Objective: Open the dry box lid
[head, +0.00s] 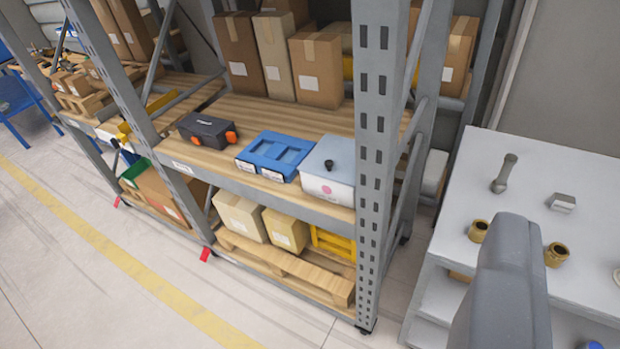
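A white box with a pale grey lid (330,158) and a small black knob on top stands on the middle shelf, close to the right front upright. It looks like the dry box. Its lid looks shut, and a pink round mark (326,189) shows on its front. The upright hides part of its right side. A smooth grey part of my arm rises from the bottom edge at lower right, in front of the white table and well apart from the box. The fingers of my gripper do not show.
A blue case (275,152) and a dark toolbox with orange latches (207,131) stand left of the box. Cartons (317,70) stand behind. The grey upright (375,150) borders the box. A white table (590,240) holds small metal parts. Floor (60,290) in front is clear.

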